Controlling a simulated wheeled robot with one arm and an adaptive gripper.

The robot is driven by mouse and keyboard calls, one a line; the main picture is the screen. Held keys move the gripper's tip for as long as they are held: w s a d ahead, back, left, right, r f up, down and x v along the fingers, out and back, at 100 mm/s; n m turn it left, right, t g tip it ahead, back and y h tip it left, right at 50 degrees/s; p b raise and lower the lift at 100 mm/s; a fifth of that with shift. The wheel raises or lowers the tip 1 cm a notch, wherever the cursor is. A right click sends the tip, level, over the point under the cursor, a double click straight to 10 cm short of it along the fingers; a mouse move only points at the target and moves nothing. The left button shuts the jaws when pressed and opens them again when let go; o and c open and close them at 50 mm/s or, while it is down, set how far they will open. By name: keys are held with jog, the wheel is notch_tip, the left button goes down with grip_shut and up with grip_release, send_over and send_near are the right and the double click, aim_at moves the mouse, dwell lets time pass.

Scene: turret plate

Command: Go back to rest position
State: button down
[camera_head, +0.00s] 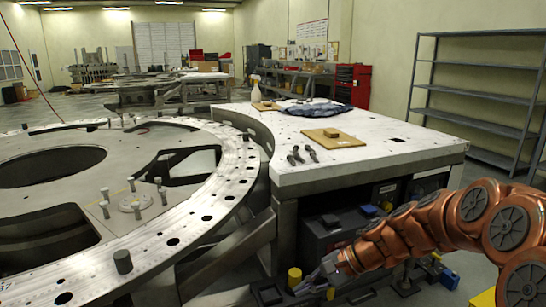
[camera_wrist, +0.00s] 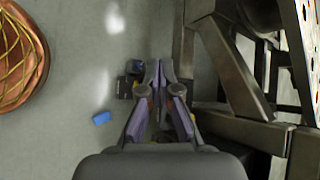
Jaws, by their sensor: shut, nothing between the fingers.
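My gripper (camera_head: 305,284) is low at the front, at the end of my copper-coloured arm, below the top of the white table (camera_head: 400,160) and in front of its lower shelf. In the wrist view my gripper (camera_wrist: 161,72) points down toward the grey floor, its two fingers close together at the tips and nothing seen between them. The turret plate (camera_head: 215,215), a large grey ring with holes and upright pins, lies to the left of my arm.
The white table bears a wooden board (camera_head: 332,138), several dark tools and a dark cloth (camera_head: 318,112). A yellow cylinder (camera_head: 294,277) stands near my gripper. A small blue block (camera_wrist: 102,118) lies on the floor. Metal frame beams (camera_wrist: 235,75) are close on the right in the wrist view.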

jog(key=s+d+r+n+g+h+p, duration=0.1)
jog(key=s+r+n+h+p, duration=0.15)
jog(key=s+r+p, duration=0.4)
jog(key=s+r+n+g+h+p, duration=0.15)
jog(key=s+r+n, duration=0.25)
jog(key=s, duration=0.6)
jog(key=s+d+r+n+h+p, duration=0.1)
jog(key=s+d+r+h+p, duration=0.1)
jog(key=s, duration=0.5)
jog(key=s+d+r+n+h+p, duration=0.2)
jog(key=s+d+r+h+p, duration=0.1)
jog(key=s+d+r+p, duration=0.2)
jog(key=s+d+p, duration=0.1)
jog(key=s+d, duration=0.1)
jog(key=shift+s+d+r+h+p, duration=0.2)
jog(key=shift+d+h+p, duration=0.1)
jog(key=shift+d+p, duration=0.1)
jog(key=shift+n, duration=0.25)
